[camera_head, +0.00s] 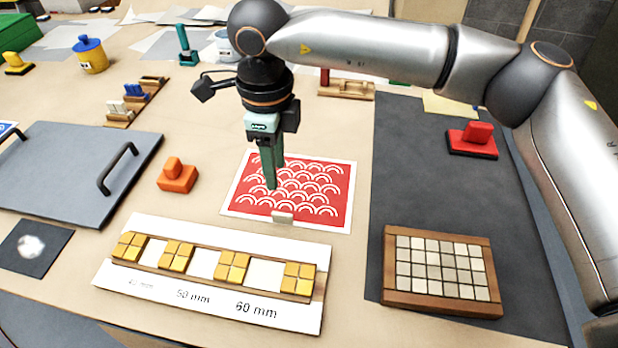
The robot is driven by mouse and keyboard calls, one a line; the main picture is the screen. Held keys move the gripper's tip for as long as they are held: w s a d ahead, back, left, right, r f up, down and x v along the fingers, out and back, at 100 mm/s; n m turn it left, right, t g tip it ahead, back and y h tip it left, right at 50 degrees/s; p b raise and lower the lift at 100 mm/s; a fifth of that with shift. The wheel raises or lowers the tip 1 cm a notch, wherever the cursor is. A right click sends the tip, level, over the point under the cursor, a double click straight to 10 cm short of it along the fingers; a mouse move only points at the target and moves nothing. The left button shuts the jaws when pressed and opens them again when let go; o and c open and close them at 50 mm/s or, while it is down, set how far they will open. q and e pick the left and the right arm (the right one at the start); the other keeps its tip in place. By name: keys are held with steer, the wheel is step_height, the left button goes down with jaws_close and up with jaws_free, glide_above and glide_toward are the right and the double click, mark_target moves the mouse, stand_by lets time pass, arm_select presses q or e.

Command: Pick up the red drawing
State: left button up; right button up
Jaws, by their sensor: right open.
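The red drawing (320,184) is a white-bordered sheet with a red field and white arc patterns. It lies flat in the middle of the table. A small pale block or tab (283,217) is at its front edge. My right gripper (272,178) points down over the left part of the drawing, with its greenish fingers open and nothing seen between them. I cannot tell whether the fingertips touch the sheet. The fingers hide a strip of the drawing. My left gripper is not in view.
A white strip with yellow tile groups (205,262) lies in front. An orange block (177,177) and a grey board with handles (75,180) are at left. A wooden tray of pale tiles (440,268) and a red block (473,140) are on the dark mat (420,190) at right.

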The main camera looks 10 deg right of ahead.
steer(key=p, duration=0.1)
glide_above(282, 213)
step_height(282, 213, down, 7)
steer(key=shift+w+d+f, duration=0.1)
steer(key=shift+w+f, duration=0.05)
steer(key=shift+f, duration=0.05)
steer(key=f, duration=0.3)
steer(key=f+p, duration=0.1)
steer(key=shift+s+f, duration=0.15)
steer(key=shift+s, duration=0.1)
steer(key=shift+f, duration=0.45)
jaws_close()
